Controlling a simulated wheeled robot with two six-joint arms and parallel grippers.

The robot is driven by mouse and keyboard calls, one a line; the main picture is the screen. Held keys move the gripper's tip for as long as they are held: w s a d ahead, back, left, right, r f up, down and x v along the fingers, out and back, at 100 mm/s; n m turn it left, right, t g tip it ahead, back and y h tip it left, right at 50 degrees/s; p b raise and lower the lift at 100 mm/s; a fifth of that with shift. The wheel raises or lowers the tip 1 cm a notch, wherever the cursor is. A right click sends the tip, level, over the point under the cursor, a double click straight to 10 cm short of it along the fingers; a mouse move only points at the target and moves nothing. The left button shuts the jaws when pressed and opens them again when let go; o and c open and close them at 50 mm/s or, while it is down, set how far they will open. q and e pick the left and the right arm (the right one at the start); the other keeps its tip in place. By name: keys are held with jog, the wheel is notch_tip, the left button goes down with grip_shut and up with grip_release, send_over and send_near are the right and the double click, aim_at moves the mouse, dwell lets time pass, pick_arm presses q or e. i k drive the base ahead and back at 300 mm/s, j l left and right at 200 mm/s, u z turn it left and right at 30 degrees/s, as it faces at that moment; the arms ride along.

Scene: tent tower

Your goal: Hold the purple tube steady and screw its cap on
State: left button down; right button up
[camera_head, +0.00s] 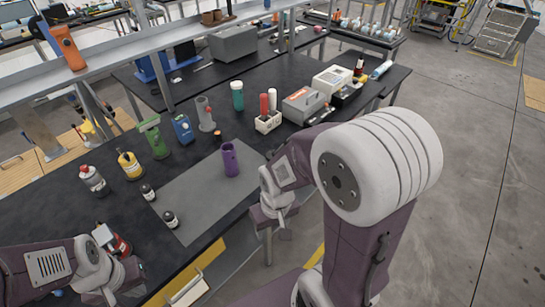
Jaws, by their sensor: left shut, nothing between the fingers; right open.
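The purple tube (230,160) stands upright on the grey mat (190,195), near the mat's far right part. I cannot pick out a separate cap for it, and its top is too small to read. My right gripper (265,214) is at the table's front edge, to the right of and nearer than the tube, apart from it. It is open, though its fingers are small and partly hidden by my arm. My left gripper (122,291) is low at the left front, far from the tube, shut and empty.
A red container (120,244) is close by my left wrist. Yellow (130,166), green (153,138) and blue (183,129) items stand behind. A box with red and white cylinders (267,122) is behind right.

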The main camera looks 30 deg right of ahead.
aim_at(229, 158)
jog(key=i+l+u, duration=0.25)
jog(key=l+u, duration=0.15)
jog(key=l, duration=0.45)
jog(key=i+l+u, duration=0.15)
jog(key=l+u, duration=0.25)
jog(key=l, duration=0.45)
jog(key=l+u, duration=0.4)
jog(key=l, duration=0.5)
